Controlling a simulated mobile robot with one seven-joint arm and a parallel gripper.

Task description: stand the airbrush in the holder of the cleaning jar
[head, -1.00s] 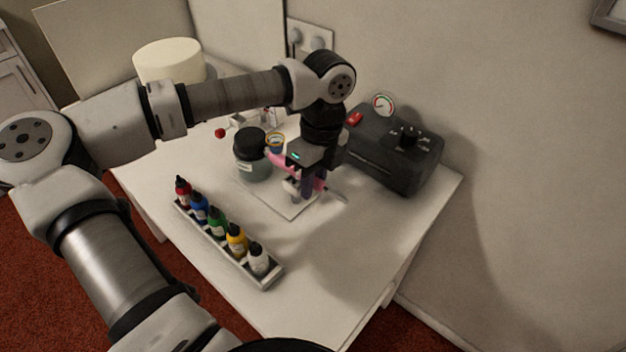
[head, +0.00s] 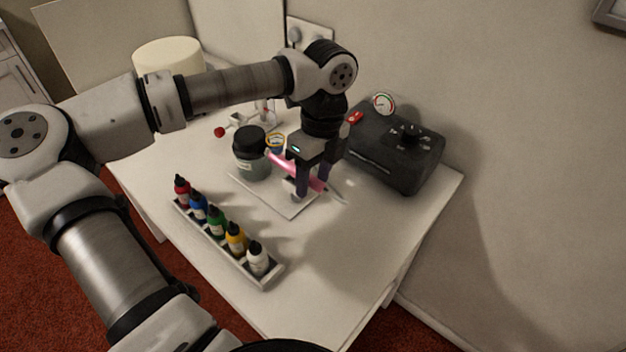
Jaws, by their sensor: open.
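The airbrush (head: 281,160) is pink with a thin pale tip pointing to the lower right. It lies slanted at the white mat, and my gripper covers its middle. My gripper (head: 314,188) points down over it with the jaws open, the fingers on either side of the pink body. I cannot tell whether they touch it. The cleaning jar (head: 253,166) stands upright to the left, with a black lid and a grey-green body. A small yellow and blue ring (head: 277,140) shows just behind it; I cannot tell whether this is the holder.
A rack (head: 232,262) of several paint bottles stands at the front left. A black compressor (head: 395,160) with a gauge stands at the right. The white mat (head: 262,196) lies under the gripper; the table's front right is clear.

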